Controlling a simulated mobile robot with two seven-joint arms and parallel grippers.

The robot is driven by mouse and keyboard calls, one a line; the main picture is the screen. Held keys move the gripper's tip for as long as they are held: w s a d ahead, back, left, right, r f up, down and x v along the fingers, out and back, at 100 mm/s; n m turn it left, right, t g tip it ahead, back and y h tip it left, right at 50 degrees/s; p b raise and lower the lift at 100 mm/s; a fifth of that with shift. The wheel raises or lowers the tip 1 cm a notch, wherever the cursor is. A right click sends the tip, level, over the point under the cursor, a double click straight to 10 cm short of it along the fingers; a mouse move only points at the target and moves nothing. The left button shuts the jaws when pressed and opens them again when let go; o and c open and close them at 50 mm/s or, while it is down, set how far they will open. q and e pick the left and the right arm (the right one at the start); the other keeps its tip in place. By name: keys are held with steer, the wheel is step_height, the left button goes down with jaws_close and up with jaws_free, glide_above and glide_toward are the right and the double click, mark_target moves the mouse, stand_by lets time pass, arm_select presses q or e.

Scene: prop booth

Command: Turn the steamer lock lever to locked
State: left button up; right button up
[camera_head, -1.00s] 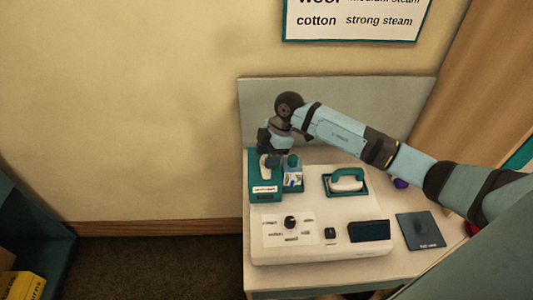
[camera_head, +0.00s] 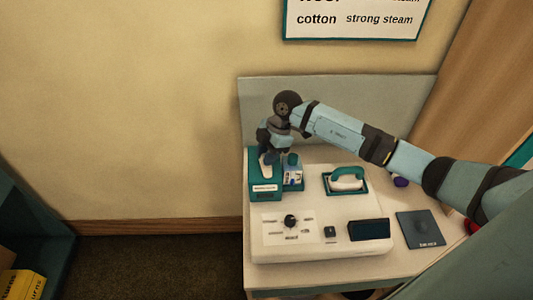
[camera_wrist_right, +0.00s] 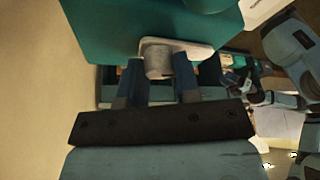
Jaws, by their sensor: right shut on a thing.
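The lock lever (camera_head: 269,157) is a pale grey handle on top of the teal block (camera_head: 266,183) at the left end of the white steamer base (camera_head: 340,252). In the right wrist view the lever (camera_wrist_right: 158,61) is a short pale post on a light plate against the teal block (camera_wrist_right: 130,25). My right gripper (camera_head: 268,149) reaches down from above. It is shut on the lever, with its blue fingers (camera_wrist_right: 160,80) on either side of the post. The lever's exact angle and any lock marks are hard to read. My left gripper is not in the head view.
A small teal-capped bottle (camera_head: 293,175) stands close right of the teal block. A teal-handled iron (camera_head: 347,178) rests farther right. A black knob (camera_head: 291,221), dark screen (camera_head: 369,230) and dark pad (camera_head: 420,229) lie in front. A grey panel (camera_head: 380,110) rises behind.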

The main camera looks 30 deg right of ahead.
steer(key=n+g, duration=0.1)
steer(key=n, duration=0.4)
steer(key=shift+w+g+b, duration=0.15)
steer(key=shift+g+b, duration=0.2)
steer(key=shift+g, duration=0.05)
steer(key=n+b, duration=0.1)
steer(key=n, duration=0.1)
steer(key=n+g+h, duration=0.1)
steer(key=n, duration=0.1)
steer(key=shift+n+h+b, duration=0.3)
steer(key=shift+b, duration=0.05)
steer(key=n+g+h+b, duration=0.1)
steer(key=n+b, duration=0.1)
steer(key=n, duration=0.1)
steer(key=shift+a+f+n, duration=0.1)
steer(key=shift+n, duration=0.2)
steer(key=shift+n+g+h+b, duration=0.3)
steer(key=shift+n+h+b, duration=0.55)
steer(key=shift+n, duration=1.05)
steer(key=o, duration=0.9)
steer(key=shift+r, duration=0.2)
